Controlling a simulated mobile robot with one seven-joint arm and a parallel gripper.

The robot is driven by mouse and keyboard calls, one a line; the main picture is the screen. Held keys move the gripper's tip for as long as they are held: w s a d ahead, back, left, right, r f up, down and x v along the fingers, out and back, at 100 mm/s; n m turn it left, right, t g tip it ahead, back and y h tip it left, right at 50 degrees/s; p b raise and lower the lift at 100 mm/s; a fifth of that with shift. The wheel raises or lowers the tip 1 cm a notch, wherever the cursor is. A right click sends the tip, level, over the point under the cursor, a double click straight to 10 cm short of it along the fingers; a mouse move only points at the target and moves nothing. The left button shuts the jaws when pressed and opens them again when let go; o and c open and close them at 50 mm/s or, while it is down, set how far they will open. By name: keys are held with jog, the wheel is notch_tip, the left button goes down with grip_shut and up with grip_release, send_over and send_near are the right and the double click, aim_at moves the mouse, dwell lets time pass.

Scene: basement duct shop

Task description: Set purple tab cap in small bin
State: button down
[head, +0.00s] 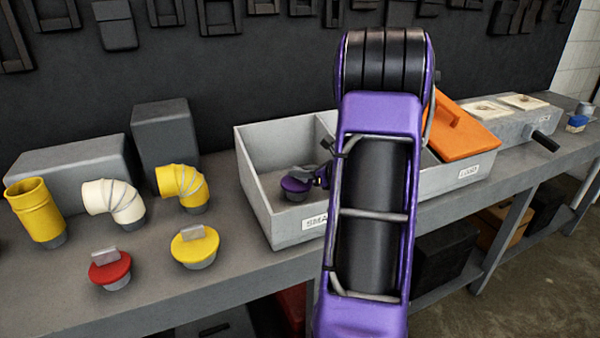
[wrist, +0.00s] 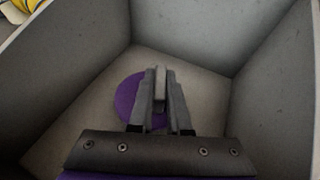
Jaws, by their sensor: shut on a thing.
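The purple tab cap (head: 296,186) is inside the small bin (head: 262,205), the left compartment of a grey box whose front label is partly hidden by my arm. In the wrist view the purple cap (wrist: 127,98) shows below my gripper, over the bin floor (wrist: 190,75). My gripper (wrist: 160,88) is shut on the cap's grey upright tab. In the head view my gripper (head: 318,178) is mostly hidden by my arm. I cannot tell whether the cap touches the bin floor.
A red tab cap (head: 110,270) and a yellow tab cap (head: 195,247) sit on the grey bench left of the bin. Yellow and white duct pieces stand behind them. An orange lid (head: 455,128) leans over the box's right part. Bin walls surround my gripper.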

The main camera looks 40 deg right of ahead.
jog(key=shift+f, duration=0.15)
jog(key=c, duration=0.9)
grip_release()
jog(key=shift+o, duration=0.2)
jog(key=shift+r, duration=0.3)
jog(key=v, duration=1.2)
jog(key=shift+p, duration=0.4)
jog(key=shift+w, duration=0.15)
